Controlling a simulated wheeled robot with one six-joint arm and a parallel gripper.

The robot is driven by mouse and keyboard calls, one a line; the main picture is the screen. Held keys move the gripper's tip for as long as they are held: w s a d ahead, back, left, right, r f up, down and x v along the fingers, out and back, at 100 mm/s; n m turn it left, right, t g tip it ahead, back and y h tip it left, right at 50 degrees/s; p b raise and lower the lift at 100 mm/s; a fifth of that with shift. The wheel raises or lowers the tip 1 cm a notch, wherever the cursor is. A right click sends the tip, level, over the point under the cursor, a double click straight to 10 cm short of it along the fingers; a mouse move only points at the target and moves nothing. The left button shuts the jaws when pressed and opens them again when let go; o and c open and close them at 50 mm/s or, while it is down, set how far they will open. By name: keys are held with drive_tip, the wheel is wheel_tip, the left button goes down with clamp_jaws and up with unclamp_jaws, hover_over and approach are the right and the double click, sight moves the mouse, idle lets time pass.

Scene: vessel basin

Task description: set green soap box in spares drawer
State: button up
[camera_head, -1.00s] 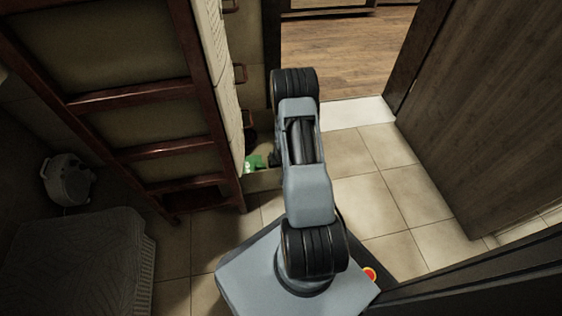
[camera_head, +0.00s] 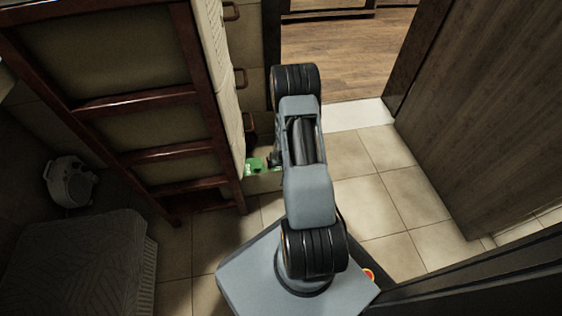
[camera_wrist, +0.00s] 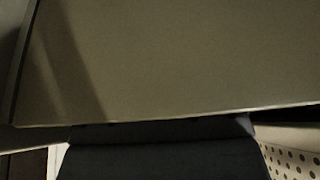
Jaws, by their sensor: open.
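The green soap box (camera_head: 255,165) shows as a small bright green patch in the head view, low beside the cabinet. It appears to lie in the open bottom drawer (camera_head: 264,183), whose pale front shows just below it; I cannot tell which drawer is the spares drawer. My gripper (camera_head: 274,160) is open, just right of the green box and mostly hidden behind my arm. I cannot tell whether it touches the box. In the wrist view a plain beige panel fills most of the picture, and no green box shows.
Cabinet drawers with handles (camera_head: 240,78) rise behind the green box. A dark red wooden rack (camera_head: 150,153) stands to the left. A brown wooden panel (camera_head: 480,110) stands at right. Tiled floor (camera_head: 390,195) between them is clear. A perforated pale surface (camera_wrist: 290,160) shows in the wrist view.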

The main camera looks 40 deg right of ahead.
drive_tip(key=p+v, duration=0.3)
drive_tip(key=v, duration=0.6)
drive_tip(key=shift+r, duration=0.15)
